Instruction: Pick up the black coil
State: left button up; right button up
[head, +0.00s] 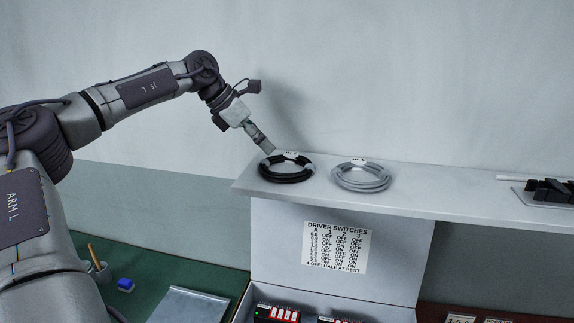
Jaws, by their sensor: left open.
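The black coil (286,176) lies flat near the left end of the white shelf (320,199), with a small white tag at its back edge. My left gripper (268,149) reaches down from the upper left, its tip just above the back left rim of the coil. It is open and seen edge-on, so the gap between the fingers is hard to see. I cannot tell whether the tip touches the coil. My right gripper is out of the picture.
A grey coil (362,178) with a white tag lies just right of the black one. A black part in a tray (548,191) sits at the shelf's right end. The wall is close behind. Below are a printed switch label (336,247) and a blue block (125,285).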

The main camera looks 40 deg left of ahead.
pick_arm(q)
jog(key=shift+w+f, duration=0.2)
jog(key=shift+f, duration=0.05)
jog(key=p+x, duration=0.2)
jog(key=x, duration=0.2)
jog(key=shift+a+p, duration=0.1)
jog(key=shift+p, duration=0.2)
jog(key=shift+w+f, duration=0.2)
jog(key=shift+w, duration=0.05)
jog(key=shift+s, duration=0.1)
jog(key=c, duration=0.4)
jog(key=shift+r, duration=0.1)
grip_shut()
